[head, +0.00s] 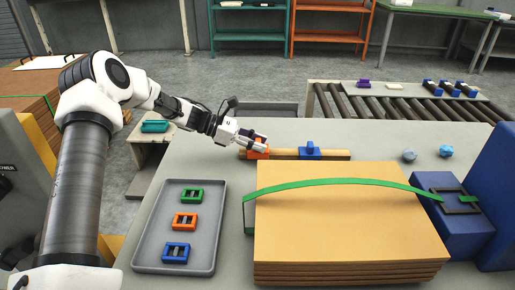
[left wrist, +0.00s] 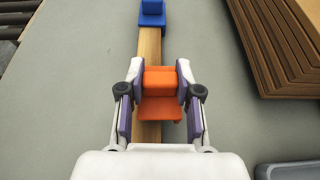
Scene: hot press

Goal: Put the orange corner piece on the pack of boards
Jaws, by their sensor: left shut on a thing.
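The orange corner piece (left wrist: 160,95) sits on a wooden bar (left wrist: 149,45) on the table. My left gripper (left wrist: 160,85) is shut on the orange piece, with one finger on each side of it. In the head view the left gripper (head: 259,146) reaches to the left end of the bar, and the orange piece (head: 258,154) is partly hidden by it. The pack of boards (head: 345,215) lies in front of the bar, with a green strap (head: 350,181) arched across its top. My right gripper does not show.
A blue corner piece (head: 310,151) is on the bar to the right. A grey tray (head: 148,246) at the left holds green, orange and blue frame-like pieces. A blue machine (head: 455,215) stands right of the pack.

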